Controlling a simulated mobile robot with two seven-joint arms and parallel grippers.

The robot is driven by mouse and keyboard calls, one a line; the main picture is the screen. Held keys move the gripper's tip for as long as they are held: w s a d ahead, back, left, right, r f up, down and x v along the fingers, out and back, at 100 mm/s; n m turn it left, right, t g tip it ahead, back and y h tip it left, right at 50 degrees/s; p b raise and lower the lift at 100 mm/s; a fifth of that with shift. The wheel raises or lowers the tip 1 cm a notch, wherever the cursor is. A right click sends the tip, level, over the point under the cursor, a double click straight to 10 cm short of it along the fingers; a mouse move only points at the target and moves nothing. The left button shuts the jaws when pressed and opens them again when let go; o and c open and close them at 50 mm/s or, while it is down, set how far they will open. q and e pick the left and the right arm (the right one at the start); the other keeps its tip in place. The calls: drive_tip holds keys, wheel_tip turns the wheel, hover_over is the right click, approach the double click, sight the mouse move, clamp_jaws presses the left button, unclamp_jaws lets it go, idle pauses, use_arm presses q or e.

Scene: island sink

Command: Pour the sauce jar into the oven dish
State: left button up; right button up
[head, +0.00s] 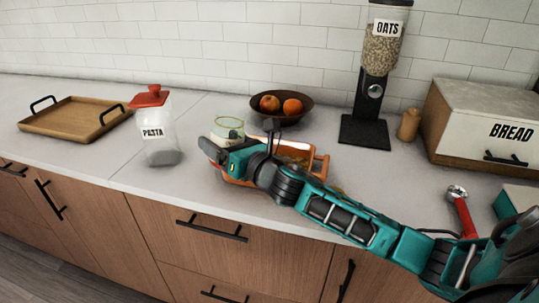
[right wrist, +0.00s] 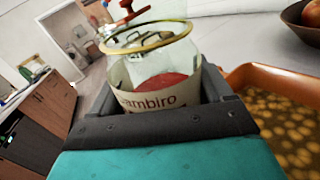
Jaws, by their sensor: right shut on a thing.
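The sauce jar (head: 228,127) is an open glass jar with a gold rim. In the right wrist view the jar (right wrist: 155,68) has a cream label reading "ambiro" and red sauce inside, below the rim. My right gripper (head: 222,150) is shut around the jar and hides its lower part in the head view. The jar looks roughly upright. The orange oven dish (head: 321,166) sits on the counter, partly hidden behind my right arm. In the right wrist view the dish (right wrist: 245,75) is right of the jar and holds many small yellowish-brown pieces. My left gripper is not in view.
A pasta jar (head: 158,145) with a red lid and a wooden tray (head: 75,116) stand to the left. A fruit bowl (head: 281,111) is behind the dish. The oats dispenser (head: 375,90), a wooden shaker (head: 409,124) and the bread box (head: 485,125) are to the right.

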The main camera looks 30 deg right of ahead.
sight(236, 134)
drive_tip(key=shift+d+r+m+t+b, duration=0.1)
drive_tip(key=shift+d+m+t+b, duration=0.35)
drive_tip(key=shift+m+b, duration=0.65)
drive_tip(key=shift+d+r+m+t+b, duration=0.15)
drive_tip(key=shift+d+m+b, duration=0.5)
drive_tip(key=shift+m, duration=0.85)
drive_tip(key=shift+a+f+m+h+b, duration=0.1)
drive_tip(key=shift+m+h+b, duration=0.15)
drive_tip(key=shift+m+b, duration=0.6)
drive_tip(key=shift+a+f+m+h+b, duration=0.1)
drive_tip(key=shift+m+h+b, duration=0.3)
drive_tip(key=shift+m, duration=0.65)
drive_tip(key=shift+m+t, duration=0.3)
drive_tip(key=shift+r+m+h+b, duration=0.15)
drive_tip(key=shift+m+h+b, duration=0.1)
drive_tip(key=shift+m+b, duration=0.45)
drive_tip(key=shift+m, duration=0.7)
drive_tip(key=shift+f+m+b, duration=0.2)
drive_tip(key=shift+m+b, duration=0.1)
drive_tip(key=shift+d+r+p, duration=0.1)
drive_tip(key=shift+r+p, duration=0.25)
drive_tip(key=shift+d+r+m+h+p, duration=0.3)
drive_tip(key=shift+d+m+p, duration=0.25)
drive_tip(key=shift+m, duration=0.25)
drive_tip(key=shift+r+m, duration=0.1)
drive_tip(key=shift+m, duration=0.2)
drive_tip(key=shift+f, duration=0.2)
